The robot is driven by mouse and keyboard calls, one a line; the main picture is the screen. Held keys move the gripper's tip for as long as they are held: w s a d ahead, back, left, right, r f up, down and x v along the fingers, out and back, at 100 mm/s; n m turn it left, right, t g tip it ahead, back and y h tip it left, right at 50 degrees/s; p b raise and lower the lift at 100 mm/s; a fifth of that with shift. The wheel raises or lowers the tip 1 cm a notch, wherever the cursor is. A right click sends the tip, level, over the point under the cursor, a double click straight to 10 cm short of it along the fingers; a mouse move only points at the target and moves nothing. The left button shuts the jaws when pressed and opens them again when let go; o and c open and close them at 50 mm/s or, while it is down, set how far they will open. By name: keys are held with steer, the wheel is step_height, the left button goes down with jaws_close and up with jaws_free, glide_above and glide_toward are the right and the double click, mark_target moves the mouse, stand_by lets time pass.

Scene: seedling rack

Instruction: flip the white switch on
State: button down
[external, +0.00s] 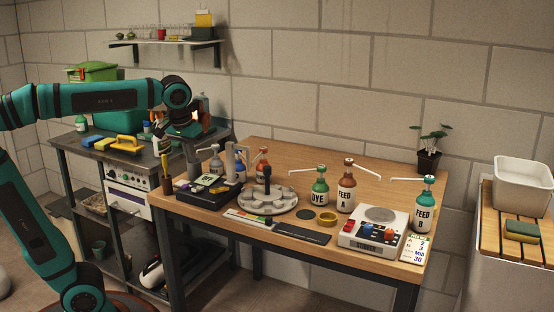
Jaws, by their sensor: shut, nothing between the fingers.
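A white stirrer-like box (352,241) with a round grey top plate stands at the right front of the wooden table. Its front carries small red and blue controls. A white front panel with small knobs (128,196) is under the dark bench at the left. I cannot make out a white switch for certain on either; it is too small to tell. My gripper (164,152) points down over the right part of the dark bench, near the wooden table's left end. It is shut and empty, well left of the white box. Its fingertips are small and hard to separate from the things behind.
The wooden table (300,160) holds a round grey carousel (268,200), a black box (207,190), and pump bottles marked DYE (320,190), FEED A (346,190) and FEED B (424,208). A potted seedling (429,160) stands at the back right. The table's back strip is mostly clear.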

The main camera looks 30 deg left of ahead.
mark_target(194, 188)
steer(key=x, duration=0.5)
steer(key=s+x, duration=0.1)
steer(key=x, duration=0.2)
steer(key=shift+s+f, duration=0.1)
steer(key=shift+f, duration=0.6)
steer(key=shift+s+f+t, duration=0.2)
steer(key=shift+f+t, duration=0.1)
steer(key=shift+w+r, duration=0.1)
steer(key=shift+w, duration=0.15)
steer(key=shift+w+r, duration=0.25)
steer(key=shift+w, duration=0.3)
